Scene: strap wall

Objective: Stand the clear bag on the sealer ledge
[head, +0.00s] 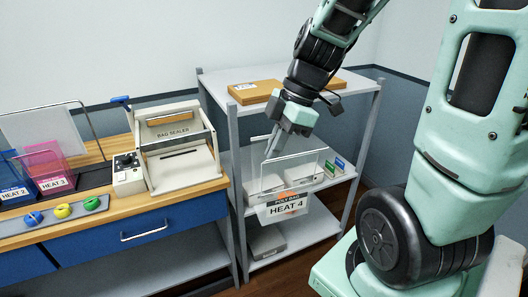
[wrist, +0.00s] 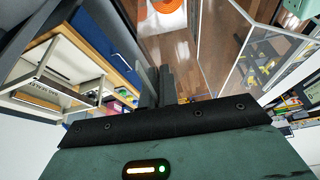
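The bag sealer (head: 176,130) stands on the counter left of my gripper. Its pale sloping front ledge (head: 186,174) is bare.
A blue bag (head: 12,172) and a pink bag (head: 47,165) stand at the counter's left. Blue, yellow and green knobs (head: 62,210) line its front. The shelf rack (head: 233,150) has a cardboard box (head: 255,92) on top and posts near the bag.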

